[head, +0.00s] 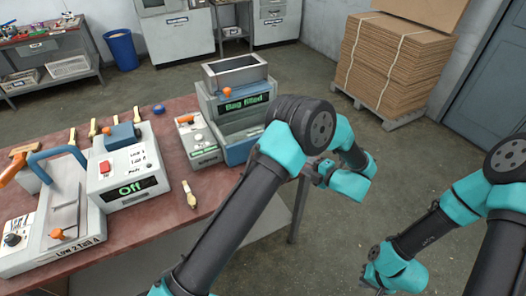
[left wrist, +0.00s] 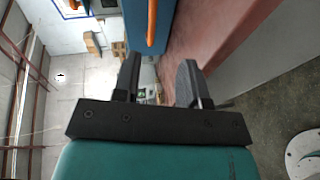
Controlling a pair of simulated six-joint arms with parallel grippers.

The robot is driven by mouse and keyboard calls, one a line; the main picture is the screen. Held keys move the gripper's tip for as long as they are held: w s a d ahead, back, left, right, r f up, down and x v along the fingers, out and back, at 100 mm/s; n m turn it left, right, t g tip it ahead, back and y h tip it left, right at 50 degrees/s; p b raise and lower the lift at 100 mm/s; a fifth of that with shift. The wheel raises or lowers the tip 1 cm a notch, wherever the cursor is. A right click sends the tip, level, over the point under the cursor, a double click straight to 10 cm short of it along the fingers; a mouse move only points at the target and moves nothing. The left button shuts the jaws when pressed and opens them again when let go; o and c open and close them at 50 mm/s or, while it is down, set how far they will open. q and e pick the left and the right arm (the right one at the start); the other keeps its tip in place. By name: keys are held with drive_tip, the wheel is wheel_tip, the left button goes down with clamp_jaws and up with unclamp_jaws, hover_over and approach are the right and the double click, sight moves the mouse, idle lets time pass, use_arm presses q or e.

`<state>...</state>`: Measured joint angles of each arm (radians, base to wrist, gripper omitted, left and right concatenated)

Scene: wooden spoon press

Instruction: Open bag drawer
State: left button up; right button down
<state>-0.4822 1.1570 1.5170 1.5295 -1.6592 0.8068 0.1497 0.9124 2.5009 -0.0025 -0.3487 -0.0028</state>
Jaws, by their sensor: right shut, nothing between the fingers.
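The bag machine (head: 236,103) stands at the table's right end with its green display reading "Bag filled". Its blue drawer front (head: 241,151) is low on the machine, partly behind my left arm. In the left wrist view, a blue panel (left wrist: 136,28) with an orange handle (left wrist: 152,22) is at the top, beyond the fingertips. My right gripper (head: 371,279) is shut and empty, low at the right over the floor, far from the machine.
The red-brown table (head: 175,215) also holds a press (head: 62,210), a control box (head: 128,165) reading "Off" and a small grey unit (head: 198,140). A wooden spoon (head: 189,195) lies in front.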

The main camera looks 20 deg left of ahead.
use_arm(q)
drive_tip(key=shift+s+d+r+n+g+y, duration=0.1)
drive_tip(key=shift+s+r+n+g+y, duration=0.2)
drive_tip(key=shift+n+g, duration=0.2)
drive_tip(key=shift+s+r+n+g+y, duration=0.25)
drive_tip(key=shift+n+g, duration=0.15)
drive_tip(key=shift+n, duration=0.2)
drive_tip(key=x, duration=1.7)
drive_tip(key=shift+w+f, duration=0.1)
drive_tip(key=shift+w, duration=0.1)
drive_tip(key=shift+c, duration=0.5)
clamp_jaws()
